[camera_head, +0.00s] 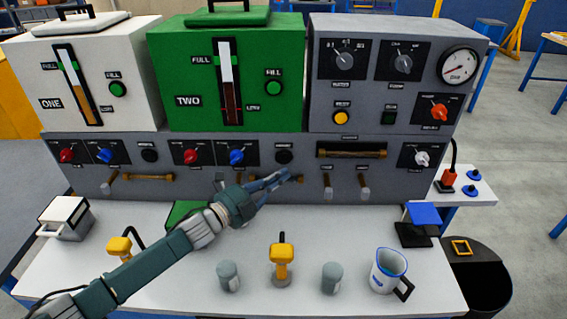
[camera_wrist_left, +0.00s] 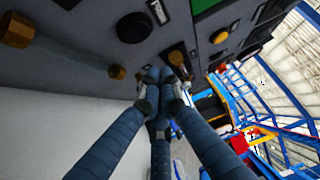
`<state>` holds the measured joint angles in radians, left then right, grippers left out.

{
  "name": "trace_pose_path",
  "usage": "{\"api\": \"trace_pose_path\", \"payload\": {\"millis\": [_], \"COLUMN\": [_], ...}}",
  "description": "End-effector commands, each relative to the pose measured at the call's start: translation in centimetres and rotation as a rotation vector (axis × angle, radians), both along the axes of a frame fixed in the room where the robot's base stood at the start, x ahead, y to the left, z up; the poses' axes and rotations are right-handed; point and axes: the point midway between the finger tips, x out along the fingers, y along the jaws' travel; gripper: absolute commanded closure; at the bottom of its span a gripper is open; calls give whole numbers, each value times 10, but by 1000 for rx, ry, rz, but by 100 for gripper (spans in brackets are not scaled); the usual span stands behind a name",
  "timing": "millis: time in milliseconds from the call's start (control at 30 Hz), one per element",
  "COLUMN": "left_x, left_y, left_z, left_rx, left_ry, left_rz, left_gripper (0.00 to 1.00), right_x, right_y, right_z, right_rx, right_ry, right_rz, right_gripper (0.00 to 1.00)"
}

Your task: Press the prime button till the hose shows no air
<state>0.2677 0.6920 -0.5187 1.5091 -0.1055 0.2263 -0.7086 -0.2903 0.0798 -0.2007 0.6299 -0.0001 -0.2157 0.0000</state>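The grey machine panel (camera_head: 105,189) stands behind the white table. A round black button (camera_head: 283,157) sits under the green tank, and a similar one (camera_head: 148,155) sits under the white tank; their labels are too small to read. A brown hose-like tube (camera_head: 350,153) shows in a dark window on the right; I cannot tell if it holds air. My left gripper (camera_head: 285,178) is at the panel front, just below the black button under the green tank, its fingers together and empty. The fingers also converge in the left wrist view (camera_wrist_left: 165,76). Contact cannot be judged. My right gripper is out of view.
A yellow-handled tool (camera_head: 281,264), two grey cups (camera_head: 229,276) (camera_head: 332,277) and a white jug (camera_head: 388,271) stand on the table's front. Levers (camera_head: 328,187) and brass spouts stick out of the panel. A black bin (camera_head: 481,283) is at right.

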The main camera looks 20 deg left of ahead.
Motion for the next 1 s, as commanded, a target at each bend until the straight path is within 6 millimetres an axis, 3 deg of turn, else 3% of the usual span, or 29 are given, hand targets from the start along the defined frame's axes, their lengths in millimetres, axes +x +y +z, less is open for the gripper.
{"api": "trace_pose_path", "payload": {"millis": [200,367,533,1000], "left_x": [27,37,40,40], "left_y": [7,10,11,11], "left_z": [-2,-1,-1,0], "left_rx": [2,0,0,0], "left_ry": [-2,-1,1,1], "left_rz": [-1,0,0,0], "left_gripper": [100,100,100,100], "right_x": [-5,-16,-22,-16], "right_y": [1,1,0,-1], "right_z": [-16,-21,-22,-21], "right_rx": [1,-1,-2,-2], "right_ry": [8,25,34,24], "right_rz": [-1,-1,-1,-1], "right_gripper": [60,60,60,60]}}
